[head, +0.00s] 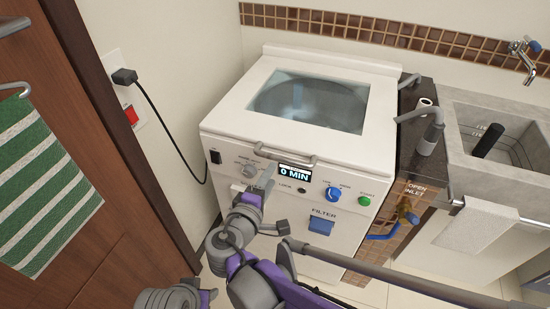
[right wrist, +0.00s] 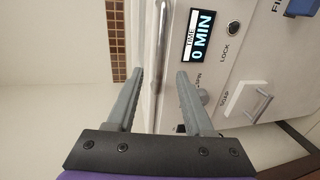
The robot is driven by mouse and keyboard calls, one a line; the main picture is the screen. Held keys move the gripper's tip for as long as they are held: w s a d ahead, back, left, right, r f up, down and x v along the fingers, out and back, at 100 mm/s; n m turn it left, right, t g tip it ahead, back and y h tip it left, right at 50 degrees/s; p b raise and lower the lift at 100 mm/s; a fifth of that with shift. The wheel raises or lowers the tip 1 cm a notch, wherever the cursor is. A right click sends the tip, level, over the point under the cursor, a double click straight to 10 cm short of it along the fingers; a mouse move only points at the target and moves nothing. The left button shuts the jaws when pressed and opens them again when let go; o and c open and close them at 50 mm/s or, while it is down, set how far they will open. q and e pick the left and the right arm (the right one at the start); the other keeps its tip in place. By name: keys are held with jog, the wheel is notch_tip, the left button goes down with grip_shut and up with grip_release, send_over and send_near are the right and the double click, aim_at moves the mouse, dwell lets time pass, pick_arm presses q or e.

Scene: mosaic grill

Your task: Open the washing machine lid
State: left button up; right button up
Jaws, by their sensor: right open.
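The white washing machine (head: 235,190) stands against the wall, and its lid (head: 240,105) with a glass window lies shut on top. A metal bar handle (head: 286,158) sits at the lid's front edge, just above the "0 MIN" display. My right gripper (head: 268,174) is just in front of this handle. In the right wrist view, the gripper (right wrist: 160,75) is open, and the handle bar (right wrist: 160,45) runs between the lines of its two fingertips. I cannot tell whether the fingers touch it. My left gripper is not clearly in view.
A plugged-in black cord (head: 165,125) hangs left of the machine. A stone sink (head: 480,185) and dark counter with grey pipes (head: 428,140) stand close on the right. A wooden door (head: 60,200) with a striped green towel (head: 45,190) is at the left.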

aim_at(281, 161)
jog(key=b+x, duration=0.1)
jog(key=x, duration=0.8)
jog(key=shift+w+d, duration=0.1)
jog(key=shift+w, duration=0.1)
jog(key=shift+c, duration=0.2)
grip_shut()
dwell(0.9)
